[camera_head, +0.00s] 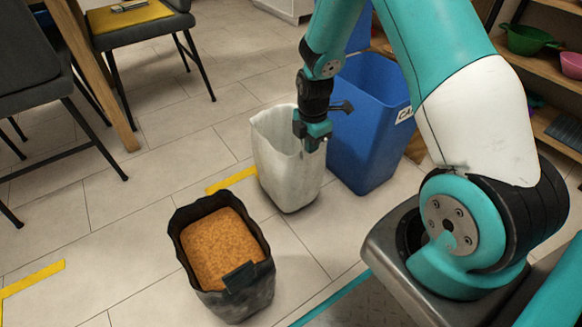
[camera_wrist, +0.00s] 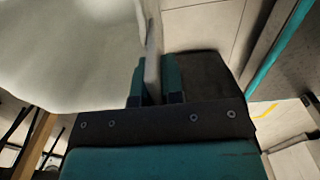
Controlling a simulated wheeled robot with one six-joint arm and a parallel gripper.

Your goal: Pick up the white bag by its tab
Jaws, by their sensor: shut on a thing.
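The white bag (camera_head: 283,172) stands upright and open-topped in the middle of the head view, beside the blue bin. It fills the upper left of the wrist view (camera_wrist: 70,55). My gripper (camera_head: 313,145) points down at the bag's right rim. In the wrist view my gripper (camera_wrist: 154,82) is shut on the bag's pale tab (camera_wrist: 153,50), which stands between the two fingers. The tab is mostly hidden by the gripper in the head view. The bag's base appears at floor level; a small gap beneath it cannot be ruled out.
The blue bin (camera_head: 368,135) is close on the bag's right. A dark bag (camera_head: 235,298) with orange granular contents (camera_head: 219,248) stands in front, to the left. Chairs (camera_head: 125,32) are at upper left, shelves (camera_head: 545,62) at upper right. Tiled floor with yellow tape (camera_head: 232,181) is clear at left.

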